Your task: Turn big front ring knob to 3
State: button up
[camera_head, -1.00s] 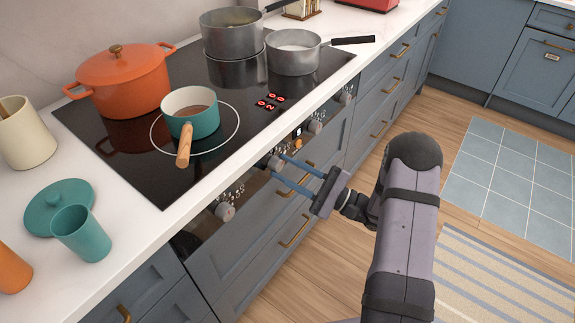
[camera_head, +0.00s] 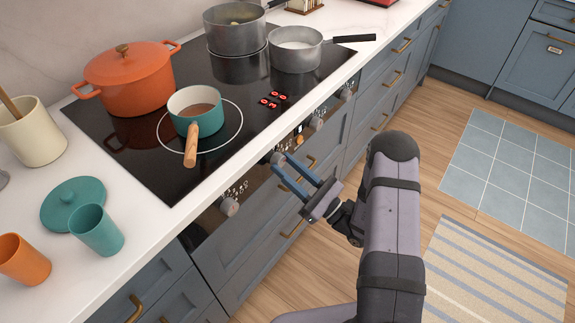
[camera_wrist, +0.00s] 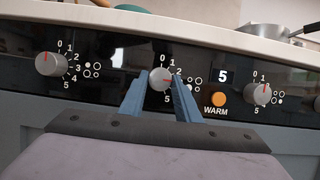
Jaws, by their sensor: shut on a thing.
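The ring knob (camera_wrist: 159,83) is a round grey knob on the black front panel, seen between my fingers in the wrist view. Its red mark points right, just below the printed 2; the printed 3 is hidden behind my right finger. My gripper (camera_wrist: 158,86) is shut on this knob, with one blue finger on each side. In the head view my gripper (camera_head: 278,163) reaches the panel, and the knob is mostly hidden by the fingers. The teal saucepan (camera_head: 196,113) stands on the lit big front ring (camera_head: 240,119). The red hob display (camera_head: 272,101) appears to show a 3 at lower left.
Another knob (camera_wrist: 50,63) sits left on the panel with its mark at 0. A third knob (camera_wrist: 259,94) and the orange WARM button (camera_wrist: 218,98) sit right. The white counter edge (camera_wrist: 180,22) overhangs above.

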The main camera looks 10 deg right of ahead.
dwell(0.4)
jog(key=o, duration=1)
jog(key=shift+o, duration=0.2)
jog(key=b+v, duration=0.1)
jog(key=v, duration=0.6)
jog(key=shift+s+d, duration=0.1)
